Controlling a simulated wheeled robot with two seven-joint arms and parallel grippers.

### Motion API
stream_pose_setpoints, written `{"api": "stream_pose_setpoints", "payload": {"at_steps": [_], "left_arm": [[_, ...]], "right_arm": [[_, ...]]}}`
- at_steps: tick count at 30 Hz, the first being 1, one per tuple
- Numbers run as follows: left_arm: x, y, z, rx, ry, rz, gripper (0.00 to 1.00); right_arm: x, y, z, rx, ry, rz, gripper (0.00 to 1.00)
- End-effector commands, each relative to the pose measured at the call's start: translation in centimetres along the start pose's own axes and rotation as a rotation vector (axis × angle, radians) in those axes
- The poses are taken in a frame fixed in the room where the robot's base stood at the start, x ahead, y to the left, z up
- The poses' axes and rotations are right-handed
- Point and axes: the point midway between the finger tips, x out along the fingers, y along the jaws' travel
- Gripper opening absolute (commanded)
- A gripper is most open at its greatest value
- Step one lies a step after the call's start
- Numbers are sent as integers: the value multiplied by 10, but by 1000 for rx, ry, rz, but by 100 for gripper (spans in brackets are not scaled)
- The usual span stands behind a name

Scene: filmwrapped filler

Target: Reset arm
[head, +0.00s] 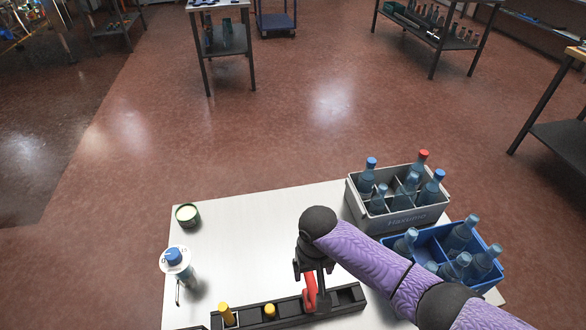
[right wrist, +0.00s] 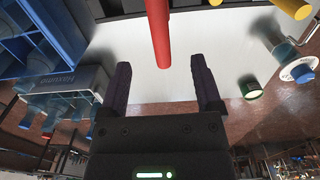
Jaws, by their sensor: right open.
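My right gripper (head: 314,280) is over the black rack (head: 345,299) at the table's front edge. In the right wrist view the gripper (right wrist: 160,66) has its fingers apart, with clear gaps on both sides of a red rod (right wrist: 157,25). The red rod (head: 310,291) also shows beside the gripper at the rack in the head view, partly hidden by it. My left gripper is not in view.
A grey crate (head: 417,218) and a blue crate (head: 399,243), both with bottles, stand on the right of the white table (head: 250,230). A round tin (head: 187,214) and a blue-capped bottle (head: 175,260) stand on the left. The table's middle-left is clear.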

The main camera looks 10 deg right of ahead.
Motion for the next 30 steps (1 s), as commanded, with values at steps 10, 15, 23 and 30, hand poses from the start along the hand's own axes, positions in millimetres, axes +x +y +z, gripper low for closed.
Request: {"api": "stream_pose_setpoints", "payload": {"at_steps": [10, 15, 23, 30], "left_arm": [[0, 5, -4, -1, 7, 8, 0], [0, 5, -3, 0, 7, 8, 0], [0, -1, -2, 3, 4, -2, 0], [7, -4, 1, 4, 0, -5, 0]], "right_arm": [[-13, -42, 87, -181, 142, -198, 83], [-31, -20, 118, -170, 219, -173, 83], [-59, 28, 162, -135, 275, -45, 83], [-20, 41, 167, -134, 255, 3, 83]]}}
